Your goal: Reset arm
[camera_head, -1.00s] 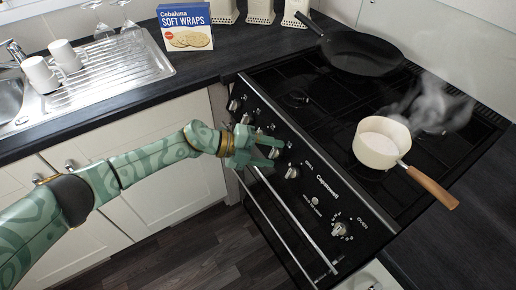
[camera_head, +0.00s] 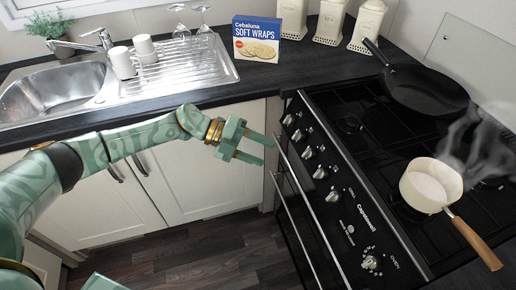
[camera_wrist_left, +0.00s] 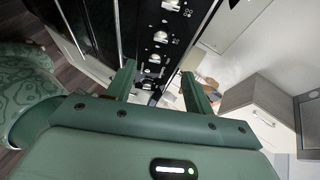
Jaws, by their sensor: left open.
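My left gripper (camera_head: 258,147) is open and empty in the head view. It hangs in the air in front of the counter, just left of the black stove's (camera_head: 335,190) control panel. In the left wrist view, its two fingers (camera_wrist_left: 160,85) are spread apart, with the stove's knobs (camera_wrist_left: 160,37) beyond and between them. My right gripper does not show in either current view.
A sink (camera_head: 55,92), mugs (camera_head: 123,62), glasses and a wraps box (camera_head: 256,40) line the counter. Floor is clear.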

